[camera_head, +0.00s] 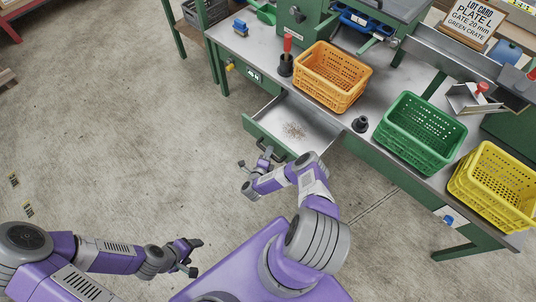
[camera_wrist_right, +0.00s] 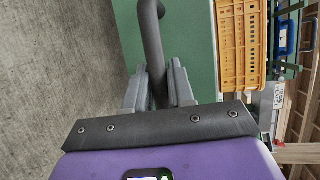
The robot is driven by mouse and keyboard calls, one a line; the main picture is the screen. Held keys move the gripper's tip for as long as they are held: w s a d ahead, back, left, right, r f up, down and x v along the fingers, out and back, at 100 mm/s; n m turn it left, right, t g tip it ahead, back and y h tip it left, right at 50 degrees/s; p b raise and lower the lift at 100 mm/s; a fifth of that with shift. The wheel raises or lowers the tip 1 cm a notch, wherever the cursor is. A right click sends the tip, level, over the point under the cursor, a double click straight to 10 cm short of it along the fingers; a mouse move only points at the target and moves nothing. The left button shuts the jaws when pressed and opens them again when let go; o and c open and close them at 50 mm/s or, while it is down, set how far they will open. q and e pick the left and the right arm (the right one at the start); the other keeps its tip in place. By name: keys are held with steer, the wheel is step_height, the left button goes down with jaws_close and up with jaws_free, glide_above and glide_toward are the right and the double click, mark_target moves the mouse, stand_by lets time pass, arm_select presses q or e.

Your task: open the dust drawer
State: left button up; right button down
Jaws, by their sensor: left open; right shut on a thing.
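The dust drawer (camera_head: 318,120) is pulled out from under the bench, with brown debris lying on its grey floor. Its dark bar handle (camera_head: 266,150) is on the green front panel. My right gripper (camera_head: 254,164) is at that handle. In the right wrist view my right gripper (camera_wrist_right: 158,88) is shut on the handle (camera_wrist_right: 151,35), with the green drawer front (camera_wrist_right: 195,55) beyond. My left gripper (camera_head: 195,257) is open and empty, low over the floor and away from the drawer.
An orange crate (camera_head: 322,98), a green crate (camera_head: 384,143) and a yellow crate (camera_head: 456,190) stand on the bench (camera_head: 397,84). A black cup-like part (camera_head: 360,125) and a red-handled tool (camera_head: 286,52) stand near the bench edge. The floor left of the drawer is clear.

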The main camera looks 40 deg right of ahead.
arm_select(q)
steer(key=shift+s+a, duration=0.15)
steer(key=shift+s, duration=0.2)
arm_select(e)
steer(key=shift+s+a, duration=0.1)
steer(key=shift+s, duration=0.05)
steer(key=c, duration=1.3)
jaws_free()
steer(key=shift+c, duration=0.2)
steer(key=shift+a, duration=0.1)
arm_select(q)
step_height(320, 180, up, 3)
steer(key=shift+f+p, duration=0.2)
steer(key=shift+p, duration=1.05)
arm_select(e)
steer(key=v, duration=0.7)
steer(key=shift+a, duration=0.25)
steer(key=shift+r, duration=0.1)
